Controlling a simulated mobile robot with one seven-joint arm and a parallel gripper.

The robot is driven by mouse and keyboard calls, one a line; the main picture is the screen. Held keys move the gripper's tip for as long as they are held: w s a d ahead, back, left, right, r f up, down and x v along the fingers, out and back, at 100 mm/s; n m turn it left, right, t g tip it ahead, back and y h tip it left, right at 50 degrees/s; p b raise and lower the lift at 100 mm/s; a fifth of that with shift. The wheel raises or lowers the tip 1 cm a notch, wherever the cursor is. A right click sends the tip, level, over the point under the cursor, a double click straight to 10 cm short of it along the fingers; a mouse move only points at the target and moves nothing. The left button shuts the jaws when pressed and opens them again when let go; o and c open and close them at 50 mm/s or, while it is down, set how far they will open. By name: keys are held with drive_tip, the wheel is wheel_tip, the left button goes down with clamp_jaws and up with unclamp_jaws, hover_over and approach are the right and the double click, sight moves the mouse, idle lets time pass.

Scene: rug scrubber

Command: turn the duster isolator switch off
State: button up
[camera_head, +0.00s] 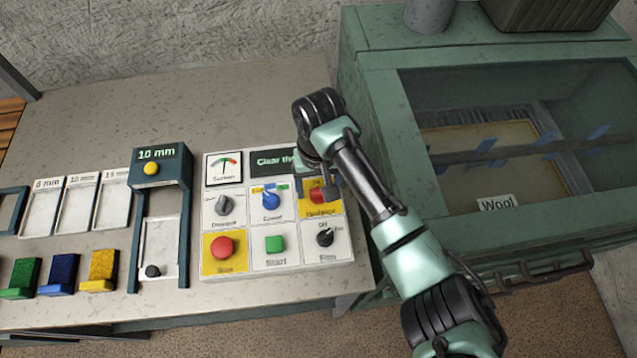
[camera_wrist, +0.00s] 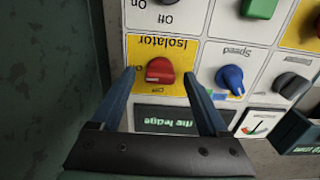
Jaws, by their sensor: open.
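The isolator switch (camera_head: 319,196) is a red knob on a yellow plate on the control panel, partly hidden by my gripper in the head view. In the wrist view, which shows the panel upside down, the red isolator knob (camera_wrist: 160,70) is in full view. Its bar lies roughly across the picture, in line with the "On" mark at left; the "Off" mark is below it. My gripper (camera_wrist: 159,75) is open, with one blue finger on each side of the knob. I cannot tell whether the fingers touch it. My gripper (camera_head: 320,189) also shows over the panel's right side.
Close by are a blue speed knob (camera_head: 270,200), a grey knob (camera_head: 224,205), a red button (camera_head: 223,247), a green start button (camera_head: 275,243) and a black on/off knob (camera_head: 324,237). A green glass-fronted cabinet (camera_head: 365,75) stands right of the panel.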

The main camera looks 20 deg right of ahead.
clamp_jaws()
idle(0.3)
